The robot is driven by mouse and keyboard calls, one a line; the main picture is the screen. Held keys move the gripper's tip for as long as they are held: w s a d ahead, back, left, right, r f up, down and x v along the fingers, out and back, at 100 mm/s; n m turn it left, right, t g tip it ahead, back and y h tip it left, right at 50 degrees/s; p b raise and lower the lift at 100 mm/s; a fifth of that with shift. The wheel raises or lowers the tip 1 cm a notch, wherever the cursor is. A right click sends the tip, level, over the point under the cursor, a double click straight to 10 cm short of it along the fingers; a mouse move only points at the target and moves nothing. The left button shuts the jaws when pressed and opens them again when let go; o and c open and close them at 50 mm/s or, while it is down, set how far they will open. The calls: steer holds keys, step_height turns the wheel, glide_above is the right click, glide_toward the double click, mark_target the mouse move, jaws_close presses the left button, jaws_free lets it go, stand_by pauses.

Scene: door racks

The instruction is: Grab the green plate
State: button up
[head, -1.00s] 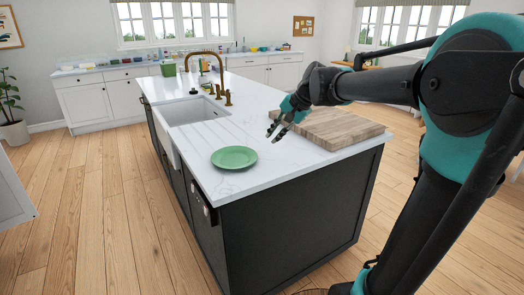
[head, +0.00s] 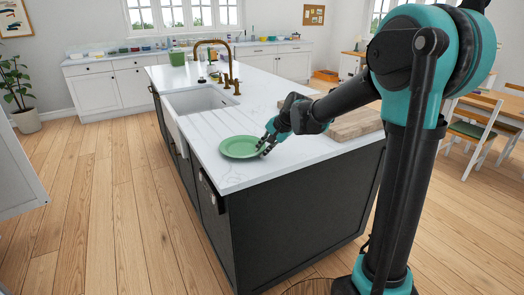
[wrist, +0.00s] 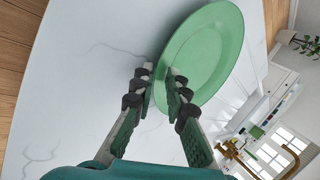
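The green plate (head: 238,146) lies on the white counter of the island, near its front edge. In the head view my gripper (head: 264,148) is at the right rim of the plate, tilted down toward it. The wrist view shows the plate (wrist: 208,48) at upper right and my gripper (wrist: 160,76) pointing at its near rim. The fingers are apart. One finger overlaps the plate and the other is just outside the rim, with the rim between them. I cannot tell whether either finger touches the plate.
A wooden board (head: 352,124) lies on the island behind my arm. A sink (head: 200,99) with a brass faucet (head: 228,72) is set in the counter at left. The white counter (head: 215,172) around the plate is clear. Chairs (head: 474,135) and a table stand at right.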

steer(key=shift+a+f, duration=0.15)
steer(key=shift+f, duration=0.05)
steer(key=shift+c, duration=0.6)
jaws_close()
